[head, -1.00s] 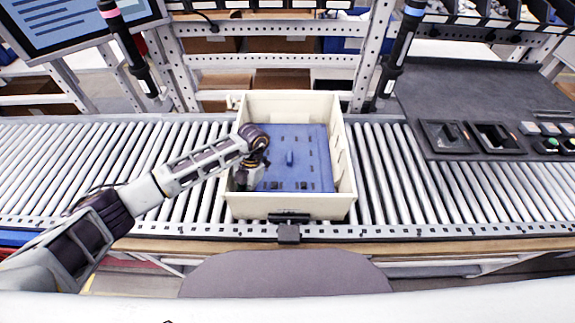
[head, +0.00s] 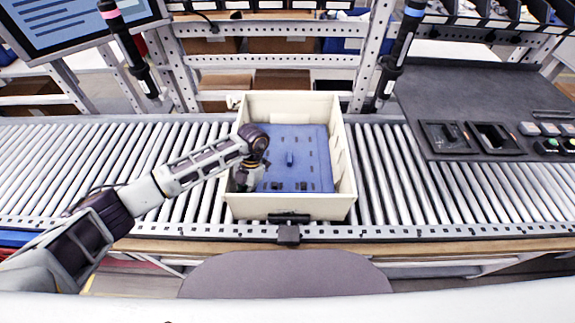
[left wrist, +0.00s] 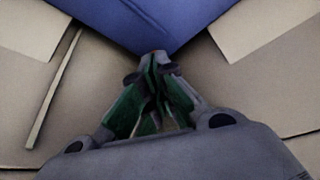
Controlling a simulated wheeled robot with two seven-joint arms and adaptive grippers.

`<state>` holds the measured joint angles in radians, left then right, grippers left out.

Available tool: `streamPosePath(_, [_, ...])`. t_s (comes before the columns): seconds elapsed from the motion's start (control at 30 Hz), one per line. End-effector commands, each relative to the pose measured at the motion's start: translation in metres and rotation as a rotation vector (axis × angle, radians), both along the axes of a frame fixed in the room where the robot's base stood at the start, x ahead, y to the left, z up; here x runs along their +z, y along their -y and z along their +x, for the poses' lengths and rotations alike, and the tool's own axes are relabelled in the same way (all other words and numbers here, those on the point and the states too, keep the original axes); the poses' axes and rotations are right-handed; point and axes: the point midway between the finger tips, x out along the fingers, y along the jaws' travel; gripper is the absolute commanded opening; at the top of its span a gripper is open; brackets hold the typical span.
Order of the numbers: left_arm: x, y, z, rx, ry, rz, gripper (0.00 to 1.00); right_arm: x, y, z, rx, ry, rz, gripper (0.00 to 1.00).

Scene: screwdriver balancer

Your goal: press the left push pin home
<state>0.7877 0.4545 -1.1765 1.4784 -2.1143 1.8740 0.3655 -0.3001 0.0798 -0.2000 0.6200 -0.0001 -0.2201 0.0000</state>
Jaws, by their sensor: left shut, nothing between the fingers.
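A cream crate (head: 289,207) stands on the roller conveyor with a blue panel (head: 305,160) in it. The panel has several small dark slots and a small blue upright handle (head: 290,160) in its middle. My left gripper (head: 240,184) is down inside the crate at its left front corner. In the left wrist view, its green-padded fingers (left wrist: 154,66) are shut and empty, their tips by a corner of the blue panel (left wrist: 150,15). I cannot make out the left push pin; my gripper and wrist cover that corner. My right gripper is not in view.
The crate's walls stand close around my left gripper. A dark clamp-like part (head: 289,230) sits at the conveyor's front edge. Two hanging screwdrivers (head: 130,50) (head: 400,50) flank the crate. A dark worktop (head: 470,95) lies at right. The rollers either side are clear.

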Motion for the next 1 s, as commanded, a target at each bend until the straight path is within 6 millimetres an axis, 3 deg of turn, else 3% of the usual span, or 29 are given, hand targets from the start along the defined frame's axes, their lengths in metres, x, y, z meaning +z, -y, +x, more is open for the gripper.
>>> streamPosePath(1.0, [-0.0073,-0.0002,-0.0001,0.0,-0.001,0.001,0.0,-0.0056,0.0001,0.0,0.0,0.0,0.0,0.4])
